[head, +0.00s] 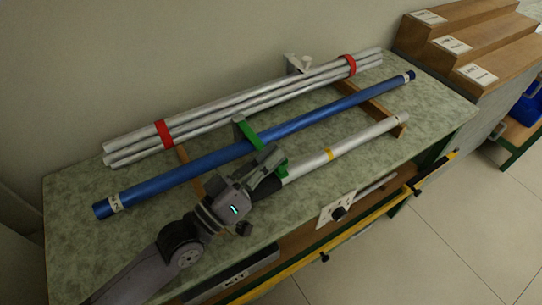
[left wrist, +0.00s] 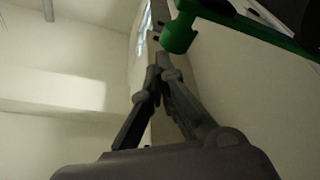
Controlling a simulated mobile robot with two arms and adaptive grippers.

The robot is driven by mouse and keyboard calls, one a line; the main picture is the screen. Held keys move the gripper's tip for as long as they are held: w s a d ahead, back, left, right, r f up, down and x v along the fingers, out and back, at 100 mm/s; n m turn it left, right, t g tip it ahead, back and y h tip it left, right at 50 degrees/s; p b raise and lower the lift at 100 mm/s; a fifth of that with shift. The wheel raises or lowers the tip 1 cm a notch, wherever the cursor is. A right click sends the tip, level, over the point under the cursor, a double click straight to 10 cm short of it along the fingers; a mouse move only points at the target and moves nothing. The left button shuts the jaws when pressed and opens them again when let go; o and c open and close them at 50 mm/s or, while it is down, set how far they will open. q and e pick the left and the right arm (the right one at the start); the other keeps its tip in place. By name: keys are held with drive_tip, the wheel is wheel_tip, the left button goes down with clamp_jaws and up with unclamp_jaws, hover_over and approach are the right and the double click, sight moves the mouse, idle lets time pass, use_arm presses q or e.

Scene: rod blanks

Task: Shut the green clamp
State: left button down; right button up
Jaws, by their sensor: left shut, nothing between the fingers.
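The green clamp (head: 250,134) shows in the head view, with a green bar by a grey block over the blue rod (head: 190,173). More green (head: 282,170) shows just right of my left gripper, by the dark end of a silver rod (head: 345,148). My gripper hides what lies between these green parts, so I cannot tell whether the clamp is closed. My left gripper (head: 275,158) is shut and empty, close to the green parts. In the left wrist view its fingertips (left wrist: 160,64) meet just below a green piece (left wrist: 182,34); contact is unclear. My right gripper is not in view.
A bundle of silver rods with red bands (head: 164,132) lies behind the blue rod, near the wall. Wooden rests (head: 384,112) cross under the rods. Wooden steps with labels (head: 470,40) stand at the right. The table's front left is mostly clear apart from my arm.

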use_arm(q)
wheel_tip(320, 180, up, 5)
drive_tip(key=p, duration=0.4)
drive_tip(key=b+v, duration=0.1)
drive_tip(key=v, duration=0.4)
drive_tip(key=w+a+f+b+v, duration=0.1)
drive_tip(key=b+v, duration=0.1)
drive_tip(key=v, duration=0.3)
drive_tip(key=shift+w+f, duration=0.25)
drive_tip(key=shift+f, duration=0.1)
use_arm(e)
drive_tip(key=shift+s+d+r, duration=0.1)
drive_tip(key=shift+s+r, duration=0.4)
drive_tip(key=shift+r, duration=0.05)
